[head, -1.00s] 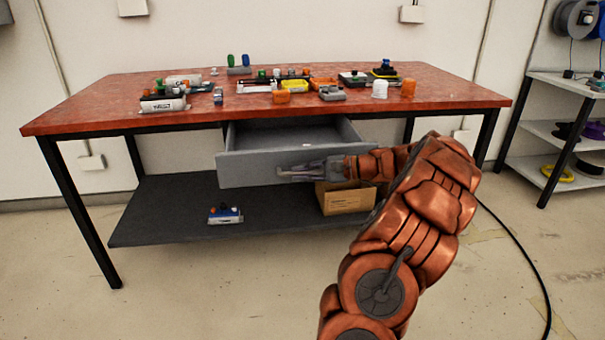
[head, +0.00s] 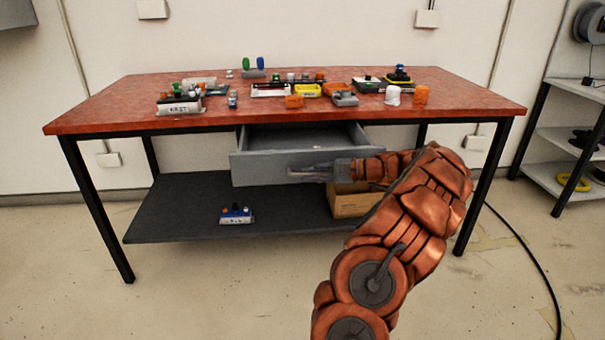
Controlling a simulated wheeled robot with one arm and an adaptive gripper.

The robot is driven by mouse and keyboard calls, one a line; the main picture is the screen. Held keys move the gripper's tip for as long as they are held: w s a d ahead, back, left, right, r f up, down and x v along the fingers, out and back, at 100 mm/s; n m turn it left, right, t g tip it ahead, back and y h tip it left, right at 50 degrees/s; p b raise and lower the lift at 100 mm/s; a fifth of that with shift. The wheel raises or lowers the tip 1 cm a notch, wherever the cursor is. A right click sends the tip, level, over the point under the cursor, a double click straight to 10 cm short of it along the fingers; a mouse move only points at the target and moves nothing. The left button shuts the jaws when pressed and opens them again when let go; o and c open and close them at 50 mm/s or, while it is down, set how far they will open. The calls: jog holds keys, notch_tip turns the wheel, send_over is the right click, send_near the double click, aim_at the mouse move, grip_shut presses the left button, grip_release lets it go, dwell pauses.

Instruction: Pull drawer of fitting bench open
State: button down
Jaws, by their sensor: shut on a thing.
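The fitting bench (head: 120,122) has a red top and black legs and stands against the wall. Its grey drawer (head: 258,170) is pulled out under the middle of the top, and part of its inside shows. My gripper (head: 296,172) is at the drawer's front face, reaching in from the right. It is shut on the drawer handle, which is mostly hidden behind the fingers.
Several small parts and boxes lie on the bench top. A cardboard box (head: 350,205) and a small blue-and-white item (head: 236,215) are on the dark lower shelf (head: 170,225). A shelf rack (head: 560,140) stands at the right.

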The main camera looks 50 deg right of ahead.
jog(key=shift+w+d, duration=0.15)
jog(key=shift+d, duration=0.15)
jog(key=c, duration=1.4)
grip_release()
jog(key=shift+c, duration=0.2)
jog(key=v, duration=1.2)
jog(key=shift+w+a+r, duration=0.1)
jog(key=shift+r, duration=0.05)
